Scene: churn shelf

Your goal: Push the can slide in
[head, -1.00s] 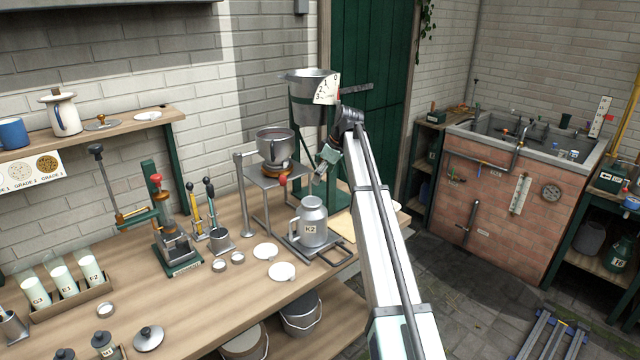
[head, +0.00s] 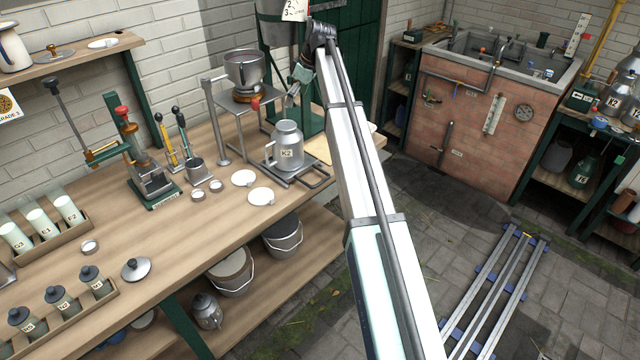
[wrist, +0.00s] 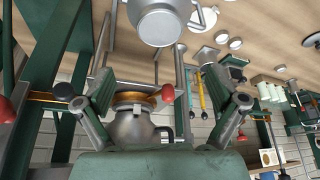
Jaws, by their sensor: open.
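The can (head: 288,150), a grey metal churn labelled K2 with a side handle, stands upright on the slide (head: 318,180), a low metal frame near the bench's back right edge. The slide's bar sticks out on the right of the can. My gripper (head: 292,95) is above and behind the can, apart from it, beside the pot stand. In the wrist view, my gripper (wrist: 158,82) has its fingers spread wide with nothing held. The can (wrist: 160,22) shows at the top of that view, beyond the fingertips, partly cut off. I cannot tell how far in the slide sits.
A green-framed hopper (head: 283,30) stands behind. Floor right of the bench is open, with rails (head: 500,290).

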